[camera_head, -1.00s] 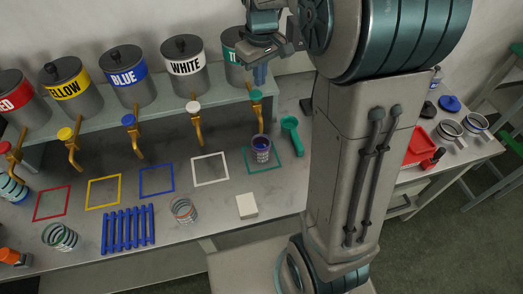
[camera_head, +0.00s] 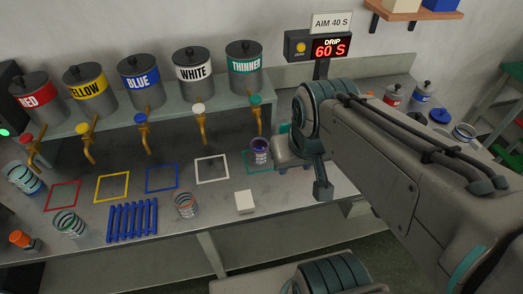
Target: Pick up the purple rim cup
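The purple rim cup (camera_head: 260,152), a small clear cup with a purple rim and dark contents, stands upright in the teal square (camera_head: 250,168) under the THINNER tap. My gripper (camera_head: 281,163) is low over the bench, just right of the cup. My arm links hide part of the gripper. The fingers are too small and dark to tell whether they touch the cup, or whether they are open or shut.
Taps hang from several paint cans, including the THINNER can (camera_head: 245,67). A white block (camera_head: 245,202), a striped cup (camera_head: 186,205) and a blue rack (camera_head: 132,221) lie nearer the front edge. The timer (camera_head: 330,50) reads 60 S.

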